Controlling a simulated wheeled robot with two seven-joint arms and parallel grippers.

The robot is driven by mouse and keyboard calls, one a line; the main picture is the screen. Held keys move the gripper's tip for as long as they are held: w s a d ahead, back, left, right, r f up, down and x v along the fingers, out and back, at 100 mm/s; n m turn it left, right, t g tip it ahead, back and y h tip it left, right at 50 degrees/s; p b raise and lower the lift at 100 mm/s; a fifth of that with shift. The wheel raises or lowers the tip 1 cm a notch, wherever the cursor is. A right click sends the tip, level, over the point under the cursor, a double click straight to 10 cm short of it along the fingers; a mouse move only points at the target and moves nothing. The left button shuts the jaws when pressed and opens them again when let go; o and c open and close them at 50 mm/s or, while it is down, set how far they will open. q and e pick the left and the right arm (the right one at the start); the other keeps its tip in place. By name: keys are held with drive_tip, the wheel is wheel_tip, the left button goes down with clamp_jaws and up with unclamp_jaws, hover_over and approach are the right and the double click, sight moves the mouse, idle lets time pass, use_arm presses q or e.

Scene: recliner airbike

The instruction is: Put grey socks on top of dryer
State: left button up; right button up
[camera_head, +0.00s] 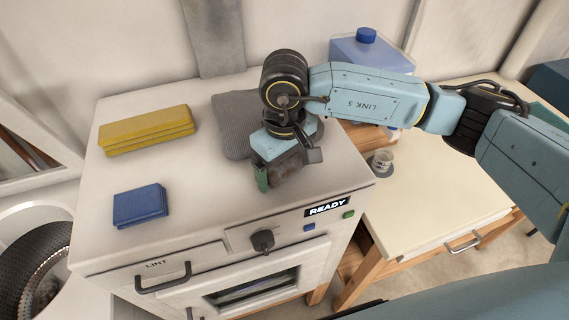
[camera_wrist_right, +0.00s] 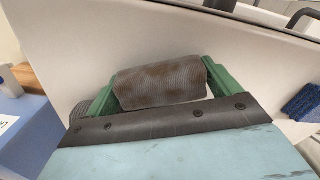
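The grey socks (camera_wrist_right: 160,84) are a rolled, ribbed bundle with brown stains. In the right wrist view they lie between the green fingers of my right gripper (camera_wrist_right: 162,86), touching both. In the head view the socks (camera_head: 287,170) show partly below my right gripper (camera_head: 283,176), over the front middle of the white dryer top (camera_head: 215,205). I cannot tell whether they touch the surface. The dryer has a lit READY sign, a knob and a LINT drawer. My left gripper is not in view.
On the dryer top are a folded yellow stack (camera_head: 147,130) at the left, a folded blue cloth (camera_head: 140,206) nearer the front, and a ribbed grey cloth (camera_head: 232,120) behind my gripper. A pale table (camera_head: 440,200) with a small jar (camera_head: 381,160) stands right. Behind is a blue-capped container (camera_head: 368,50).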

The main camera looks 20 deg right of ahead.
drive_tip(key=shift+o, duration=0.9)
drive_tip(key=shift+r, duration=0.1)
drive_tip(key=shift+r, duration=0.15)
wheel_tip(320, 180, up, 11)
drive_tip(key=shift+f+b, duration=0.15)
drive_tip(key=shift+b, duration=0.7)
drive_tip(key=shift+r, duration=0.6)
